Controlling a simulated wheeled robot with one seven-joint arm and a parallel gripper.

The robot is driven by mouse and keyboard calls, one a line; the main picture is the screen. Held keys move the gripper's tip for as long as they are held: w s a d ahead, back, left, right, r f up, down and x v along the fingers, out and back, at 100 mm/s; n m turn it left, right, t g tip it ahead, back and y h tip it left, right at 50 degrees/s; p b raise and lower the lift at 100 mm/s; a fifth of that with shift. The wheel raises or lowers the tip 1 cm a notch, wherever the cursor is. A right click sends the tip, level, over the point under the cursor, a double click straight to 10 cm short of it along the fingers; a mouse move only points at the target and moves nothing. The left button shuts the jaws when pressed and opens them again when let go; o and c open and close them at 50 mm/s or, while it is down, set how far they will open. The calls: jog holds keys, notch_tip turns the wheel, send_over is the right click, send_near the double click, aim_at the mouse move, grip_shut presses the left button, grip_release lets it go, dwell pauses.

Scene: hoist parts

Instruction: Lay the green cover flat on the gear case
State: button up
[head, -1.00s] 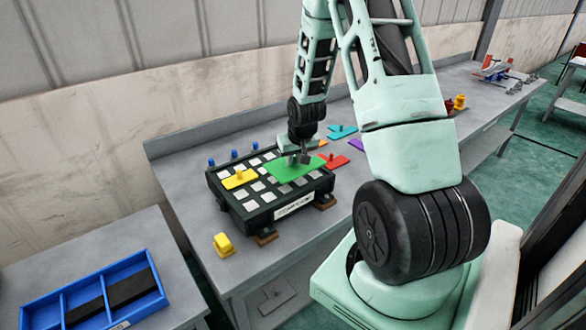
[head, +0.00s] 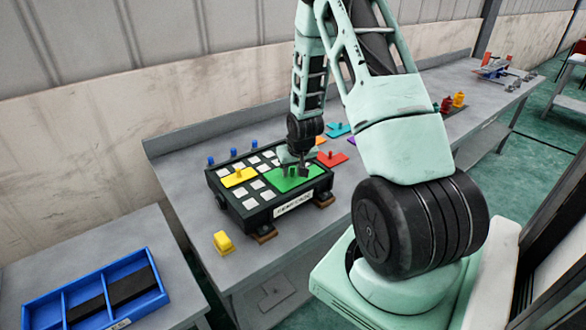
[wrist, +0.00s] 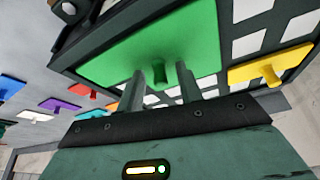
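The green cover (head: 282,184), a flat plate with a peg handle, lies on the right part of the dark gear case (head: 232,207) and looks flat. In the wrist view the green cover (wrist: 115,62) has its peg between my two fingers, with gaps on both sides. My gripper (head: 299,170) is just above the cover; in the wrist view my gripper (wrist: 160,80) is open. Part of the cover's far side is hidden behind my gripper in the head view.
A yellow cover (head: 239,177) lies on the case beside the green one. Red (head: 331,158) and cyan (head: 339,129) covers lie on the table behind. Blue pegs (head: 234,153) stand behind the case. A yellow block (head: 222,242) sits in front, and a blue tray (head: 62,305) stands left.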

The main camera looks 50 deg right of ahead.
jog(key=b+v, duration=0.1)
jog(key=v, duration=1.1)
jog(key=a+r+n+g+y, duration=0.1)
jog(key=a+r+n, duration=0.2)
jog(key=a, duration=1)
jog(key=a+r+n+y, duration=0.2)
jog(key=a+n, duration=0.1)
jog(key=a, duration=0.9)
jog(key=s+a+r+n+g, duration=0.3)
jog(key=s+a+n, duration=0.4)
jog(key=s+a, duration=1)
jog(key=shift+s+r+n, duration=0.2)
jog(key=shift+s+n, duration=0.1)
jog(key=shift+s, duration=0.6)
